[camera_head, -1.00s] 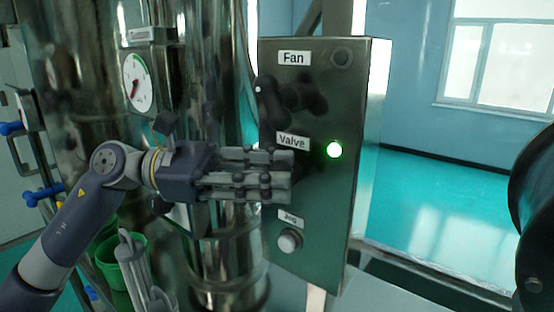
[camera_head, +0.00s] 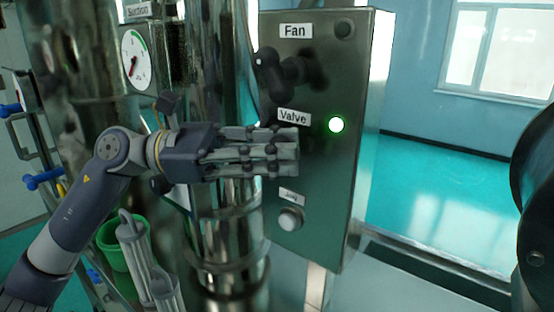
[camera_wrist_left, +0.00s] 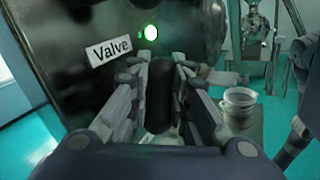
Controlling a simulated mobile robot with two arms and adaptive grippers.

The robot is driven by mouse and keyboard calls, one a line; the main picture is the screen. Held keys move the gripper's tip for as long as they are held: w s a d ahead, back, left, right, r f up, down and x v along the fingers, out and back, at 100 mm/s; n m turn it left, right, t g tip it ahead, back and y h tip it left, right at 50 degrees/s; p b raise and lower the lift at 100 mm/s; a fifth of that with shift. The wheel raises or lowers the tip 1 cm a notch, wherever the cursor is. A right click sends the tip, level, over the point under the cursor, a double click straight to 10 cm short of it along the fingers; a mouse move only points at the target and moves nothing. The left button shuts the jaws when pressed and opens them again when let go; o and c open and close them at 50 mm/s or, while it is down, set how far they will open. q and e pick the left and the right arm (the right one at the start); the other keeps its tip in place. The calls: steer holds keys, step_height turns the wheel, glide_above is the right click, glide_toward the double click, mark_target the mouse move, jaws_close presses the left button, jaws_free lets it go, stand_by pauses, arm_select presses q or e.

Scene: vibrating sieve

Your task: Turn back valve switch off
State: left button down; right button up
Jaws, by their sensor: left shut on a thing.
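The metal control box (camera_head: 340,200) stands right of the steel column. Its Valve label (camera_head: 293,116) sits beside a lit green lamp (camera_head: 336,125). My left gripper (camera_head: 290,152) reaches in from the left just below that label and hides the valve switch in the head view. In the left wrist view the black valve switch (camera_wrist_left: 159,95) stands between the two fingers of my left gripper (camera_wrist_left: 160,85), which is shut on it. The green lamp (camera_wrist_left: 151,33) and the Valve label (camera_wrist_left: 109,47) show above it there.
Above is the black Fan switch (camera_head: 270,75) with an unlit lamp (camera_head: 343,29). Below is the Jog button (camera_head: 291,219). A gauge (camera_head: 136,60) is on the column at left. A green bucket (camera_head: 112,245) stands low at left. The floor at right is open.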

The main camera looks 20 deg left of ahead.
arm_select(q)
steer(key=n+t+h+b, duration=0.1)
steer(key=b, duration=0.2)
steer(key=n+h+b, duration=0.1)
steer(key=h+b, duration=0.1)
steer(key=b, duration=0.1)
steer(key=n+t+h+b, duration=0.1)
steer(key=n+b, duration=0.1)
steer(key=b, duration=0.1)
steer(key=shift+a+f+t+b, duration=0.25)
steer(key=shift+f+t+b, duration=0.05)
steer(key=shift+b, duration=0.05)
steer(key=n+t+h, duration=0.1)
steer(key=n+t+b, duration=0.1)
steer(key=shift+w+a+r+n+t+h+b, duration=0.1)
steer(key=shift+r+n+t+h+b, duration=0.05)
steer(key=shift+n+t+h+b, duration=0.2)
steer(key=shift+w+a+r+n+t, duration=0.1)
steer(key=shift+n+t, duration=1.1)
steer(key=shift+t, duration=0.05)
steer(key=shift+a+r+n+t, duration=0.1)
steer(key=shift+n+t, duration=1.05)
steer(key=shift+t, duration=0.05)
steer(key=shift+n+t, duration=0.3)
steer(key=c, duration=1.8)
jaws_free()
steer(key=shift+o, duration=0.2)
steer(key=shift+f, duration=0.1)
steer(key=shift+f, duration=0.1)
steer(key=v, duration=1.2)
